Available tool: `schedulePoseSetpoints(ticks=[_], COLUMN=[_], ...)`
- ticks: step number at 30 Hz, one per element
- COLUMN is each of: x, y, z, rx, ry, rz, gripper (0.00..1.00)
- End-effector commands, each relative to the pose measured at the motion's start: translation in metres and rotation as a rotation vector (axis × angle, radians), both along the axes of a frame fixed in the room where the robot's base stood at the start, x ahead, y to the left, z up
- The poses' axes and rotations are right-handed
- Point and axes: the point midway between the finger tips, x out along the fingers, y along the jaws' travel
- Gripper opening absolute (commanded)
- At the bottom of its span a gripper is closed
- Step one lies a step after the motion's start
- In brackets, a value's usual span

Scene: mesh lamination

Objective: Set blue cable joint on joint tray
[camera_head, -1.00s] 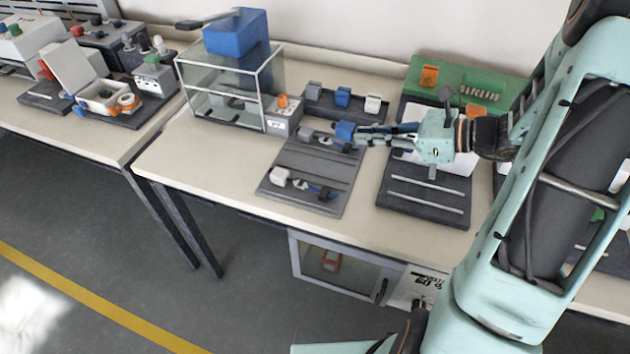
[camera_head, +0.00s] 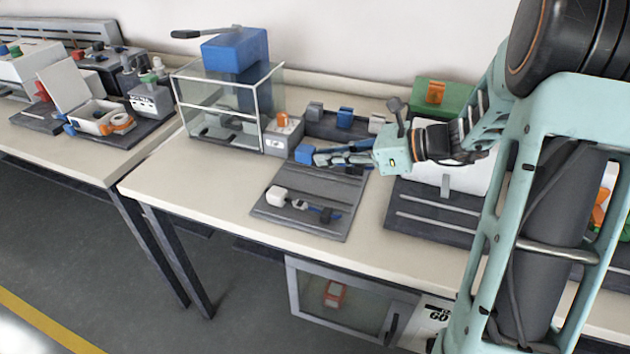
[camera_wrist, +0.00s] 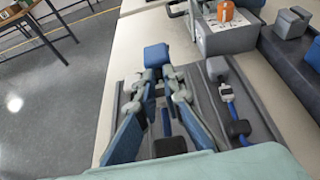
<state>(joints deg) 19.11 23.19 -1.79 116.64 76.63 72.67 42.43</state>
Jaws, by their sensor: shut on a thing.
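The blue cable joint's blue end block (camera_head: 304,153) sticks out past my fingertips, over the far left part of the dark grey grooved tray (camera_head: 322,178). My gripper (camera_head: 335,157) is shut on the joint. In the wrist view, the blue block (camera_wrist: 158,55) is ahead of my fingers (camera_wrist: 160,90), with a black block (camera_wrist: 170,146) between them. It looks held above the tray; exact clearance is unclear. A white joint (camera_head: 277,195) with a black end lies on the tray's near side. A grey joint (camera_wrist: 217,68) lies to the right in the wrist view.
A rack (camera_head: 325,128) with grey, blue and white blocks stands behind. A control box (camera_head: 283,135) with an orange top and a glass-sided box (camera_head: 225,120) stand left of it. A second dark board (camera_head: 430,222) lies right. The front left table top is clear.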

Motion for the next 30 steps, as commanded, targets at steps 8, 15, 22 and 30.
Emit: schedulePoseSetpoints(ticks=[8,15,22,30], x=[0.020,0.026,0.026,0.026], y=[0.021,0.030,0.029,0.028], z=[-0.038,-0.056,-0.081,-0.082], rx=[0.000,0.000,0.000,0.000], ry=[0.003,0.005,0.003,0.002], rz=[-0.002,-0.001,-0.002,-0.002], gripper=[0.00,0.00,0.00,0.00])
